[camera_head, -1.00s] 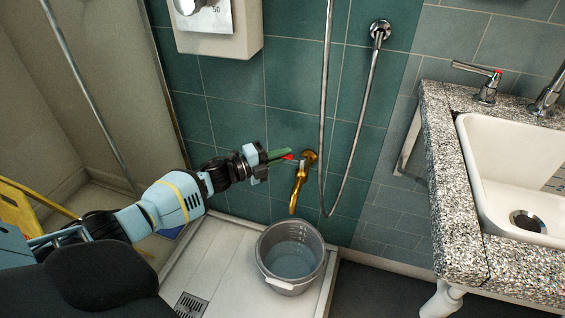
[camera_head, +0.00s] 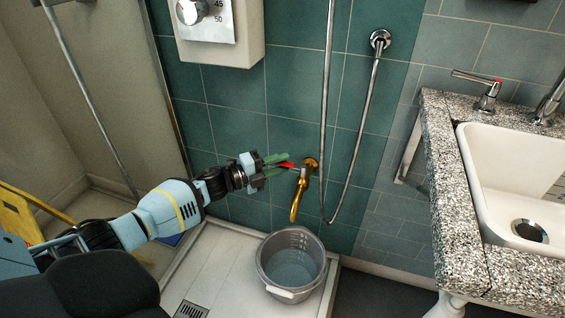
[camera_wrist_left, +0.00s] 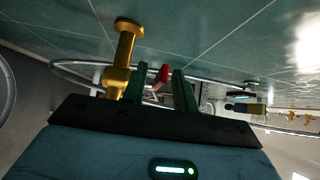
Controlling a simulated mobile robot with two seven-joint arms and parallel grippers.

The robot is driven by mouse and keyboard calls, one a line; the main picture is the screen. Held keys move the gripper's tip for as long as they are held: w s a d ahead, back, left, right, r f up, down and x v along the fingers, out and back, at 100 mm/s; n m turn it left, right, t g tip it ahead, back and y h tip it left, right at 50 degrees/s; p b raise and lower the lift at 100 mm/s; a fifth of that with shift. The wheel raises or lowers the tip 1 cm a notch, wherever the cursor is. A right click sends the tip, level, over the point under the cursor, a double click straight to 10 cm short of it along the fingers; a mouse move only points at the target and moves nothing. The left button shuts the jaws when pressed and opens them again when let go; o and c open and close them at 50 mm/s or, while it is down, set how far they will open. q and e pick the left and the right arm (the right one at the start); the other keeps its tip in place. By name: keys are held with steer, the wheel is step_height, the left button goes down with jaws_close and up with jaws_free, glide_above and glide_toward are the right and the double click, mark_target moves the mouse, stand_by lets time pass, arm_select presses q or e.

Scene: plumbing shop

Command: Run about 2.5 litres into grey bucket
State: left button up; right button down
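The grey bucket (camera_head: 291,292) stands upright on the shower tray under the brass tap (camera_head: 297,195), with bluish water inside. No stream shows between spout and bucket. The tap's red lever (camera_head: 285,165) points left towards my left gripper (camera_head: 277,165). The gripper's green fingers are parted, and the lever's red end lies between them. In the left wrist view, the brass tap (camera_wrist_left: 124,60) is left of the fingers. The red lever (camera_wrist_left: 161,76) shows between the two fingers (camera_wrist_left: 163,92) with gaps. Contact with the lever cannot be told. My right gripper is out of view.
A shower hose (camera_head: 350,170) hangs in a loop right of the tap. A granite counter with a white sink (camera_head: 500,165) stands at the right. A floor drain (camera_head: 190,310) is in the tray (camera_head: 215,262). A yellow object (camera_head: 20,215) is at the left.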

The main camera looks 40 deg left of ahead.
mark_target(278, 164)
arm_select(q)
steer(key=p+v, duration=0.1)
steer(key=v, duration=0.4)
steer(key=shift+s+a, duration=0.2)
steer(key=shift+s, duration=0.15)
steer(key=shift+s+a, duration=0.15)
steer(key=shift+s, duration=0.2)
